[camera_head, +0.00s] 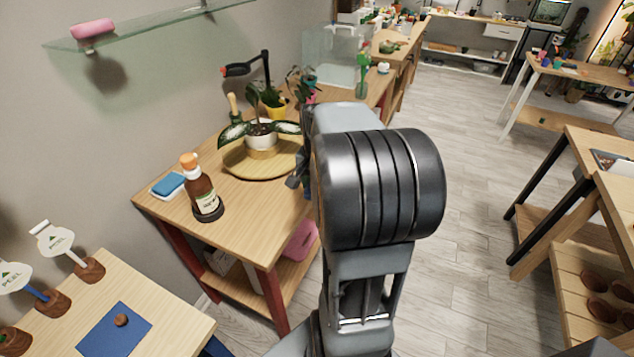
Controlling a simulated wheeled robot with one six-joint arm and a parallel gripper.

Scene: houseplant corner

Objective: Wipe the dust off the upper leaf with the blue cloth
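The blue cloth (169,184) lies folded on a small white tray (156,194) at the left end of the wooden table. A potted plant (262,134) in a white pot stands on a round wooden board in the middle of this table. Its broad dark leaves with pale markings include one on the left (234,131), one on the right (287,127) and one rising higher (254,97). Dust cannot be made out at this size. My gripper (294,181) shows only in part at the table's right edge, right of the plant; my arm hides most of it.
A brown bottle (203,192) with an orange cap stands between the cloth and the plant. A black lamp (262,66) and a yellow pot (276,109) are behind the plant. A glass shelf (150,27) juts from the wall above.

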